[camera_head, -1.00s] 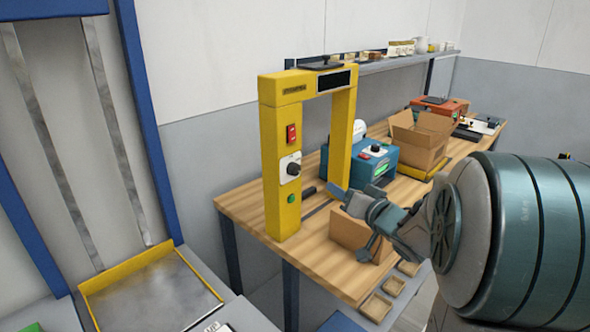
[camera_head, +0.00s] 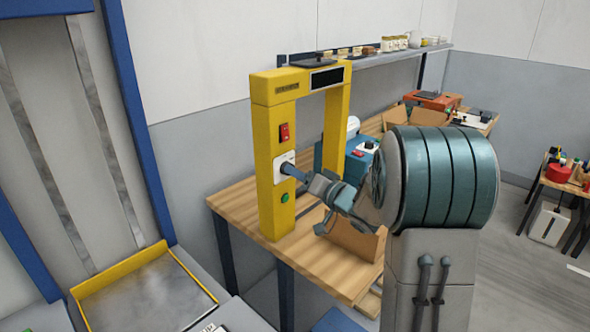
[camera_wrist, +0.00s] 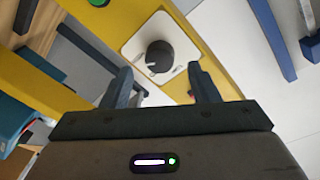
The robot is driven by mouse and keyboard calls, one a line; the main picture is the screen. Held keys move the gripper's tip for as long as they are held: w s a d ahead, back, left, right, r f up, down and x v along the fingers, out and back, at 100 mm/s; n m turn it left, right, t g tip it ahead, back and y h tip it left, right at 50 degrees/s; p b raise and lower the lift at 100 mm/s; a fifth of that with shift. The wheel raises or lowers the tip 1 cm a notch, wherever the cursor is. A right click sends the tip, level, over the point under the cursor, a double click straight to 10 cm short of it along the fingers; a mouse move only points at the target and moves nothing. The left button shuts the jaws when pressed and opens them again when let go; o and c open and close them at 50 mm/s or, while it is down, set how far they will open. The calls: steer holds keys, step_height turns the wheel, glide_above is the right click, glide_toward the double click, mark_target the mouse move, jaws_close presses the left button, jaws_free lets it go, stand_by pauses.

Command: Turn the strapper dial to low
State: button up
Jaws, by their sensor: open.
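The strapper (camera_head: 270,150) is a yellow arch standing on a wooden table. Its dial is a dark round knob (camera_wrist: 159,56) with light marks on a white plate (camera_wrist: 135,38), seen close in the wrist view. I cannot tell whether a finger touches the knob. The dial's setting is too small to read.
A red switch (camera_head: 285,132) sits above the dial and a green button (camera_head: 284,198) below it. A blue machine (camera_head: 355,165) and an open cardboard box (camera_head: 400,116) stand behind on the table (camera_head: 235,202). A cardboard piece (camera_head: 357,242) lies under my arm.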

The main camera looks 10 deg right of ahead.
steer(key=shift+x, duration=1.45)
steer(key=c, duration=1)
